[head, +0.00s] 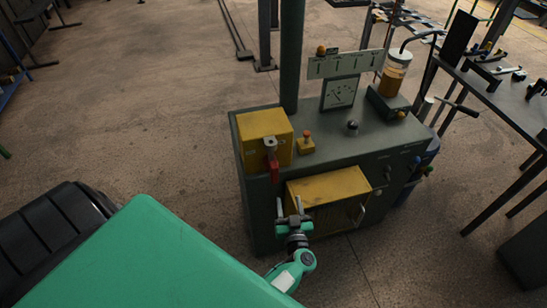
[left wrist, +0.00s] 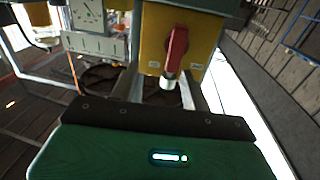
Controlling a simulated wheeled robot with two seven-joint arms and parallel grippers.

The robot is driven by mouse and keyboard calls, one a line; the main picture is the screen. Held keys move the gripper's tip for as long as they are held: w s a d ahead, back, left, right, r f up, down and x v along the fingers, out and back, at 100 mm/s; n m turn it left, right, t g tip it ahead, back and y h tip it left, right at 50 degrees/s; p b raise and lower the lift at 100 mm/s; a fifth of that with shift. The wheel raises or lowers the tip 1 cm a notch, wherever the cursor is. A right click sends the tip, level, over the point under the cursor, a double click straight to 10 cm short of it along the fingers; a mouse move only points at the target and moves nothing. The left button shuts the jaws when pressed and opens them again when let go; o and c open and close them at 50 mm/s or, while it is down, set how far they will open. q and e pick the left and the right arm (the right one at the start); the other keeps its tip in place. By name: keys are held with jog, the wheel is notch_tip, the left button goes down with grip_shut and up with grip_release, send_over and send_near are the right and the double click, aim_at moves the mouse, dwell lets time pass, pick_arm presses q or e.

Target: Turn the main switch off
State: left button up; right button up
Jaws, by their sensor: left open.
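The main switch is a yellow box (head: 264,138) on the left end of a dark green console. It has a grey hub and a red lever (head: 274,170) that hangs down over the console's front in the head view. My left gripper (head: 292,203) is open and empty, below and slightly right of the lever, in front of a lower yellow box. In the left wrist view the yellow switch box (left wrist: 193,35) and red lever (left wrist: 176,48) are ahead of the gripper, apart from it. My right gripper is not in view.
The console (head: 330,143) carries a small yellow button box (head: 306,143), a gauge panel (head: 339,93), a black knob (head: 352,128) and an amber jar (head: 394,74). A lower yellow box (head: 330,195) juts from its front. A dark green post (head: 291,55) rises behind.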

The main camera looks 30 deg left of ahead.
aim_at(273, 166)
pick_arm(q)
jog(key=w+a+r+b, duration=0.1)
jog(key=w+a, duration=0.1)
jog(key=a, duration=0.1)
jog(key=w+a+r+n+g+y+b, duration=0.1)
jog(key=w+a+b, duration=0.1)
jog(key=w+a, duration=0.1)
jog(key=w+a+r+g+b, duration=0.1)
jog(key=w+a, duration=0.1)
jog(key=a, duration=0.3)
jog(key=shift+w+a+n+y+b, duration=0.1)
jog(key=shift+w+n+y+b, duration=0.25)
jog(key=shift+w+n+y, duration=0.05)
jog(key=shift+w+a+r, duration=0.15)
jog(key=shift+w+a, duration=0.2)
jog(key=shift+a, duration=0.05)
jog(key=c, duration=0.9)
grip_shut()
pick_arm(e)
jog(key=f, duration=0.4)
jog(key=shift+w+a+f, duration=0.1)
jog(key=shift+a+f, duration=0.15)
